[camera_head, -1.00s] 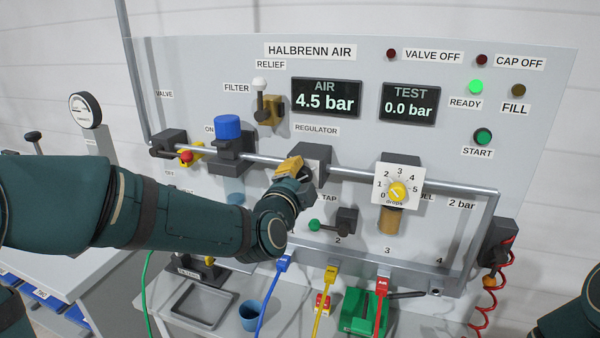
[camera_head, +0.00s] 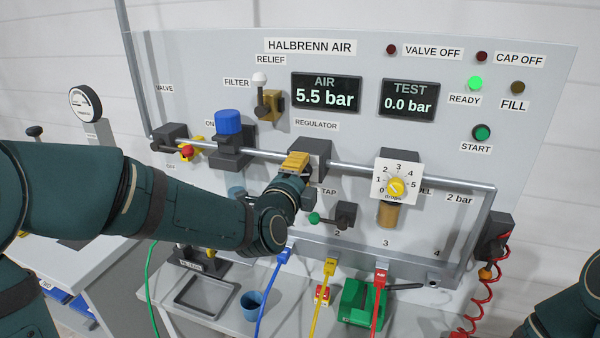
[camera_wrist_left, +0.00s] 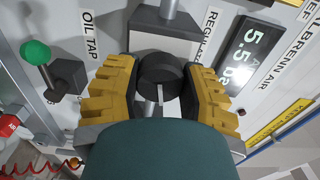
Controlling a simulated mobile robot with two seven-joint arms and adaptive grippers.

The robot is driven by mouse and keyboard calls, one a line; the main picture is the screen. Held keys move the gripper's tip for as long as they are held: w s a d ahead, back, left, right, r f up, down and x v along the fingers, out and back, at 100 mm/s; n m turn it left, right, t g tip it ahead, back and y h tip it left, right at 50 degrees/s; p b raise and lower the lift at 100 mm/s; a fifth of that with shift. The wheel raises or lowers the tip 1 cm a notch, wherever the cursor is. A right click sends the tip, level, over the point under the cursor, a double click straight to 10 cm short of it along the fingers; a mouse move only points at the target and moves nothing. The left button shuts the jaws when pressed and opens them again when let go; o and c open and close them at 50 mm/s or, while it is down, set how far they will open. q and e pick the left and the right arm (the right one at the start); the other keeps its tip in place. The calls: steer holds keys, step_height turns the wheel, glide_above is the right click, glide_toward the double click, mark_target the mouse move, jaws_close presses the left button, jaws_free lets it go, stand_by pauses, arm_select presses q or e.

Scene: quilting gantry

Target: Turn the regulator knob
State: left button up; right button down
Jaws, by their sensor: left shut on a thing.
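The regulator is a dark block (camera_head: 319,150) on the pipe under the REGULATOR label. Its black round knob (camera_wrist_left: 160,78) shows in the left wrist view, with a pale pointer line on it; in the head view my gripper hides it. My left gripper (camera_head: 297,162) has its yellow fingers around the knob, one on each side, shut on it. In the left wrist view the left gripper (camera_wrist_left: 160,90) shows the same hold. The AIR display (camera_head: 325,93) reads 5.5 bar and the TEST display (camera_head: 410,103) 0.0 bar. My right gripper is not in view.
The green-balled oil tap (camera_head: 330,218) sits right of my left gripper. The blue-capped filter (camera_head: 228,128) is to its left, the drops dial (camera_head: 397,182) to its right. Blue, yellow and red plugs (camera_head: 380,280) hang below. A blue cup (camera_head: 251,304) stands on the bench.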

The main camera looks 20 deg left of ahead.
arm_select(q)
steer(key=o, duration=1.2)
steer(key=s, duration=0.7)
steer(key=shift+s+a, duration=0.15)
steer(key=shift+s, duration=0.1)
